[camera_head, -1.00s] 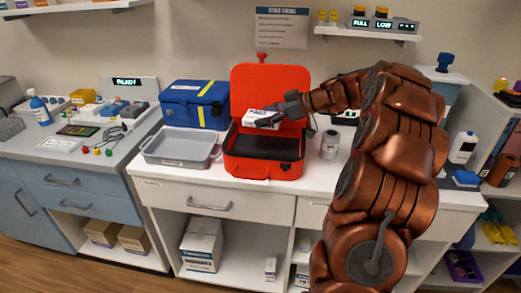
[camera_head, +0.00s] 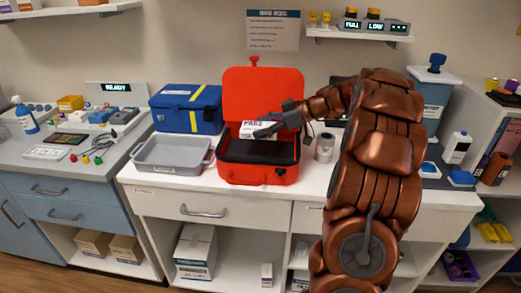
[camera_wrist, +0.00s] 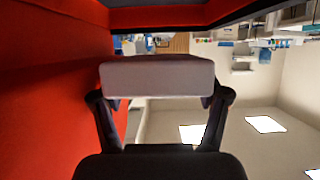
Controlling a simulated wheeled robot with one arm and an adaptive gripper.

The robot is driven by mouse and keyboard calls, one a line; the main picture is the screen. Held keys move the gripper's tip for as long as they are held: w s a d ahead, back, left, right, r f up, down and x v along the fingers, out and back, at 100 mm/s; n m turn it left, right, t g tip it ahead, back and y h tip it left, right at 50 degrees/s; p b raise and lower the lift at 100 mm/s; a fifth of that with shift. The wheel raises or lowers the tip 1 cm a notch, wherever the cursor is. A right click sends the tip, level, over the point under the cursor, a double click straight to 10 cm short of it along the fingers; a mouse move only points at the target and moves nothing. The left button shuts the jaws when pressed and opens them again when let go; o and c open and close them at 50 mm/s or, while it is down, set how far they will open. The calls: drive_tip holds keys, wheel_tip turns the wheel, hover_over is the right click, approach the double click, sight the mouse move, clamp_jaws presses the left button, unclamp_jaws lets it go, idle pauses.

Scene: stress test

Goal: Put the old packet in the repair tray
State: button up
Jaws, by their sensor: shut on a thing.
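A white packet with dark lettering (camera_head: 254,130) is held in front of the raised lid of the open red case (camera_head: 262,94), above its dark interior. My gripper (camera_head: 270,129) is shut on it. In the wrist view the packet (camera_wrist: 157,76) spans between both fingers, with red case walls close at the left and top. I cannot tell whether the packet touches the case. The grey tray (camera_head: 143,157), with a small label on its front that I cannot read, stands left of the case and looks empty.
A blue case with a yellow stripe (camera_head: 186,108) stands behind the grey tray. A pale canister (camera_head: 324,147) stands right of the red case. Small tools and a keypad (camera_head: 46,152) lie on the left bench. The white counter's front strip is clear.

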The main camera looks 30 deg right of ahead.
sight(262, 154)
drive_tip(key=shift+f+p, duration=0.3)
drive_tip(key=shift+f, duration=1.6)
wheel_tip(262, 154, down, 3)
drive_tip(key=shift+f+b, duration=0.15)
drive_tip(key=shift+b, duration=0.4)
drive_tip(key=shift+f, duration=0.1)
drive_tip(key=shift+f+b, duration=0.15)
drive_tip(key=shift+b, duration=0.25)
drive_tip(key=o, duration=1.2)
drive_tip(key=shift+p, duration=1.5)
drive_tip(key=b+v, duration=0.2)
drive_tip(key=v, duration=0.5)
drive_tip(key=shift+s+a+b, duration=0.15)
drive_tip(key=shift+a+b, duration=0.05)
drive_tip(key=shift+b, duration=0.1)
drive_tip(key=shift+s+d+r, duration=0.25)
drive_tip(key=shift+s+d, duration=0.05)
drive_tip(key=shift+c, duration=0.9)
